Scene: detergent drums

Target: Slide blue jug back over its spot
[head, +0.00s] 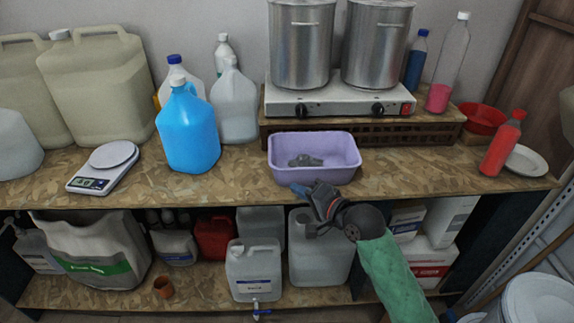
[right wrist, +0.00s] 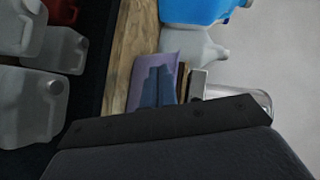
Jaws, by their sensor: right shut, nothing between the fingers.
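The blue jug (head: 188,135) stands upright on the wooden worktop, left of the lilac tub. Part of it shows at the top of the right wrist view (right wrist: 190,9). My right gripper (head: 300,188) is shut and empty at the front of the lilac tub (head: 335,176), to the right of the jug and apart from it. Its blue fingers (right wrist: 159,84) show against the tub in the right wrist view; I cannot tell whether they touch it. My left gripper is not in view. No marked spot for the jug can be made out.
A white scale (head: 103,168) stands left of the jug. Pale jugs (head: 235,105) stand close behind it. A hot plate (head: 340,103) with two steel pots is on a raised stand. A red bottle (head: 502,145) is at far right. Bare worktop lies between jug and tub.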

